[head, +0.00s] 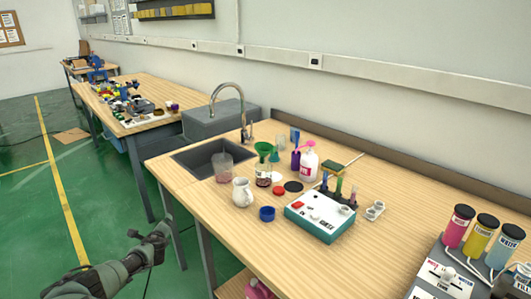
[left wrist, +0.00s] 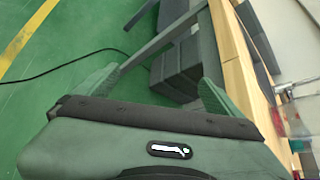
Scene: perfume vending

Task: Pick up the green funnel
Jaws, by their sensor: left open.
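The green funnel (head: 264,149) sits upright in the mouth of a glass jar (head: 263,174) with dark contents, on the wooden bench near the sink. Its lower part is seen only through the glass. My left gripper (head: 160,234) is open and empty over the green floor, left of the bench and well away from the funnel. In the left wrist view its two fingers (left wrist: 158,82) are spread with nothing between them. The funnel cannot be made out in that view. My right gripper is not in view.
A white jug (head: 242,192), a blue cup (head: 267,213) and a glass beaker (head: 223,167) stand near the jar. A white bottle (head: 307,165) and a teal-and-white device (head: 320,216) are to its right. The bench's front edge lies between my left gripper and the jar.

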